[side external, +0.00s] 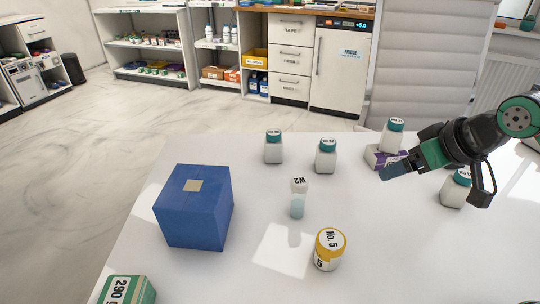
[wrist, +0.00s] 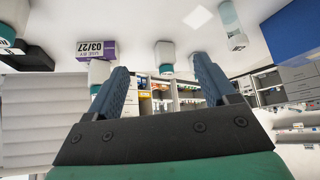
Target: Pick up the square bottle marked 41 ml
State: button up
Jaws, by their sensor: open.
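Several white square bottles with teal caps are in view; their markings are too small to read, so I cannot tell which is 41 ml. In the side external view, one bottle (side external: 273,152) stands at the back, another (side external: 326,160) right of it, a third (side external: 391,139) on a purple box (side external: 375,154), and a fourth (side external: 453,194) partly behind my arm. My gripper (side external: 388,172) is open and empty, in front of the purple box. In the upside-down wrist view, a bottle (wrist: 165,56) shows beyond the gap between the fingers (wrist: 160,70), and the box-top bottle (wrist: 99,72) is partly behind the left finger.
On the table are a blue box (side external: 190,215), a vial marked W2 (side external: 297,207), a yellow-capped jar (side external: 327,258) and a green-and-white box (side external: 128,290).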

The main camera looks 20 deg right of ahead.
jog(key=shift+o, duration=0.2)
jog(key=m+g+h, duration=0.8)
jog(key=m+h, duration=0.2)
jog(key=m, duration=0.5)
send_near(470, 178)
jog(key=w+d+f, duration=0.2)
jog(key=w+f, duration=0.1)
jog(key=w, duration=0.1)
jog(key=d+m+g, duration=0.1)
jog(key=m, duration=0.1)
jog(key=s+f+m+g+h, duration=0.1)
jog(key=m, duration=0.1)
jog(key=d+f+m+g+h, duration=0.1)
jog(key=shift+s+d+m, duration=0.25)
jog(key=shift+d+m, duration=0.1)
jog(key=shift+m, duration=0.05)
jog(key=shift+s+d+f+m+g, duration=0.1)
jog(key=shift+s+f+m+g, duration=0.05)
jog(key=shift+m+g, duration=0.25)
jog(key=shift+s+d+f+m+h, duration=0.2)
jog(key=shift+s+d+m+h, duration=0.1)
jog(key=shift+d+m, duration=0.1)
jog(key=x, duration=0.4)
jog(key=shift+s+d+f, duration=0.15)
jog(key=shift+d, duration=0.2)
